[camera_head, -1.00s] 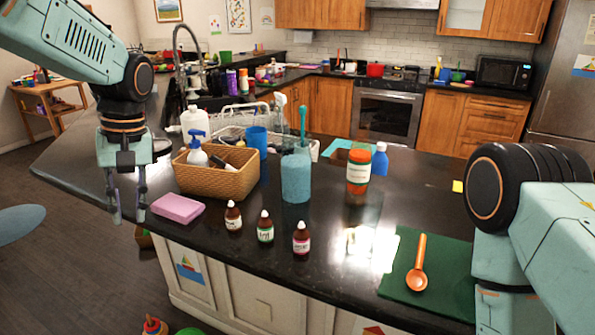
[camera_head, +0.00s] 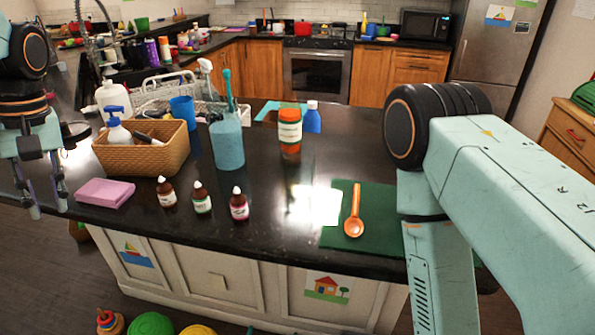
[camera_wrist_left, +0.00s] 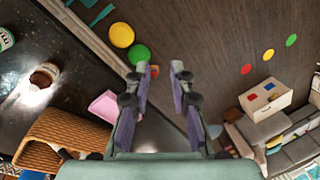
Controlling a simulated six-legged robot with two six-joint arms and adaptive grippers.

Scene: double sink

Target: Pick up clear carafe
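I cannot make out a clear carafe for certain in either view. A dark round rim (camera_head: 75,131) shows just right of my left gripper in the head view, but I cannot tell what it belongs to. My left gripper (camera_head: 46,208) hangs fingers down at the left edge, left of the pink sponge. Its fingers are apart with nothing between them, as the left wrist view (camera_wrist_left: 162,70) also shows. My right arm comes in from the right, and its gripper is out of view.
An orange spoon (camera_head: 353,212) lies on a green mat (camera_head: 375,238).

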